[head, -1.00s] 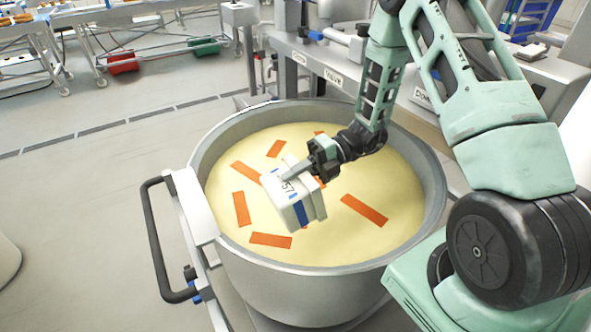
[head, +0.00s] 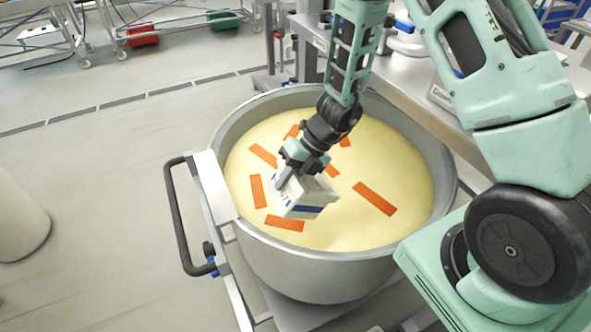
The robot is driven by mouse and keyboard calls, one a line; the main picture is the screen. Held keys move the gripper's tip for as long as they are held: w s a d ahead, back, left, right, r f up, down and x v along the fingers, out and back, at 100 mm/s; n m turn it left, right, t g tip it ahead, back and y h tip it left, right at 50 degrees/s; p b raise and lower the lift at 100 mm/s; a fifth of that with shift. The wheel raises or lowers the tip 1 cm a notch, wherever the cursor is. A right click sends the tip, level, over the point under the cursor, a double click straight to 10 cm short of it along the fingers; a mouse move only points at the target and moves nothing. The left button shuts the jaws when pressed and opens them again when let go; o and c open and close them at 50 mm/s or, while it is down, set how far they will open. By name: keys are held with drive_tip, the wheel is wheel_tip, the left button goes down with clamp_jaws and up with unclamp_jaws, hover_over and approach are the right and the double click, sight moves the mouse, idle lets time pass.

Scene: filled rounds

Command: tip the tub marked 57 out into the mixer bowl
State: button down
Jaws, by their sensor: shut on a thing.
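The mixer bowl (head: 330,268) is a large round metal bowl in the middle of the head view. It holds a pale yellow mass (head: 405,165) with several flat orange strips (head: 374,198) on top. My gripper (head: 287,182) is shut on a white tub (head: 308,197) with a blue stripe and holds it over the bowl. The tub is tilted. Its mark is not readable now; 57 shows on it in the earlier frame. The tub's mouth and contents are hidden from this view. I cannot tell how far it is above the yellow mass.
A dark bar handle (head: 181,220) on a pale frame stands at the bowl's left. A metal bench (head: 425,75) runs behind to the right.

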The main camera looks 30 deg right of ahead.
drive_tip(key=shift+a+r+h+p, duration=0.2)
drive_tip(key=shift+r+h+p, duration=0.35)
drive_tip(key=shift+r, duration=0.1)
drive_tip(key=h+p, duration=0.2)
drive_tip(key=p, duration=0.1)
drive_tip(key=shift+a+f, duration=0.1)
drive_tip(key=shift+a, duration=0.15)
drive_tip(key=h+p, duration=0.1)
drive_tip(key=p, duration=0.3)
drive_tip(key=h+p, duration=0.2)
drive_tip(key=p, duration=0.2)
drive_tip(key=shift+d+r, duration=0.15)
drive_tip(key=shift+r, duration=0.05)
drive_tip(key=shift+p, duration=0.6)
drive_tip(key=shift+h+p, duration=0.35)
drive_tip(key=shift+p, duration=0.45)
drive_tip(key=shift+f+p, duration=0.3)
drive_tip(key=shift+p, duration=0.15)
